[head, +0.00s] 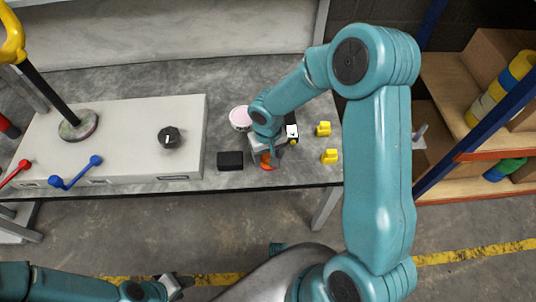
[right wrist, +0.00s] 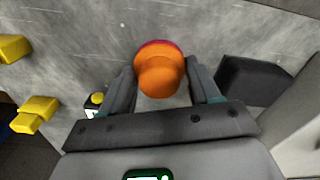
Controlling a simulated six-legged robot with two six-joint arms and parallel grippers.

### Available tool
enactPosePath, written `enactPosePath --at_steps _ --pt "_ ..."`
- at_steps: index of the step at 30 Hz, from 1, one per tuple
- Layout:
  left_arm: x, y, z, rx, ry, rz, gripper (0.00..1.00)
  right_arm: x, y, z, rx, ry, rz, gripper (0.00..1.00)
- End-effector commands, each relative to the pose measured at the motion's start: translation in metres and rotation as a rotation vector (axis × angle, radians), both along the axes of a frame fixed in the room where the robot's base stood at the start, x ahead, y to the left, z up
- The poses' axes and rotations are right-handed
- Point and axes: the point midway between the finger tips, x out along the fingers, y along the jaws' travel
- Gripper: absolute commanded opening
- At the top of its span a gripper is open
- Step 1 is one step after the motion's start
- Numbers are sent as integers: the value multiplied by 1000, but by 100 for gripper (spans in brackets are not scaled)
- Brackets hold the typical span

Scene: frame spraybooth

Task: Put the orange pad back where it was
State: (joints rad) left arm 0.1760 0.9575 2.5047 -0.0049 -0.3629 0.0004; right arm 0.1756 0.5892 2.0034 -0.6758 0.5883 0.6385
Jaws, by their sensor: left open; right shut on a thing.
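The orange pad (head: 267,162) is near the table's front edge in the head view, mostly hidden by my right arm. In the right wrist view the pad (right wrist: 160,75) has a rounded orange grip and a reddish rim at its far end. My right gripper (right wrist: 162,80) is shut on it, one finger on each side. I cannot tell whether the pad touches the table (head: 225,182). My left gripper (head: 176,287) is open and empty, low in the head view, in front of the table and away from the pad.
A black block (head: 230,161) lies left of the pad, and a pink-topped round tub (head: 240,118) stands behind. Two yellow pieces (head: 323,129) (head: 330,156) lie to the right. A pale box (head: 110,140) with a dark knob (head: 168,137) fills the left. Shelving (head: 470,150) stands right.

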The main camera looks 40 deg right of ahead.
Motion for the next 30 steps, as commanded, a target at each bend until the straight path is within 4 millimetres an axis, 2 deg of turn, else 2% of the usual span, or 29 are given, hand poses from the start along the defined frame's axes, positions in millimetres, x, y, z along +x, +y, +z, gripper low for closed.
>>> enactPosePath --at_steps 1,2,3,4,14,17,24,30 --pt "0 0 0 0 0 0 43 0 0 0 0 0 0 33" --pt "0 0 0 0 0 0 43 0 0 0 0 0 0 68" --pt "0 0 0 0 0 0 43 0 0 0 0 0 0 81" --pt "0 0 0 0 0 0 43 0 0 0 0 0 0 87" --pt "0 0 2 0 0 0 43 0 0 5 -1 -1 0 87" --pt "0 0 6 0 0 0 43 1 0 18 -3 -2 1 87" --pt "0 0 21 0 0 0 43 1 0 75 -2 -5 0 87" --pt "0 0 28 0 0 0 43 0 1 109 -1 -3 0 87"
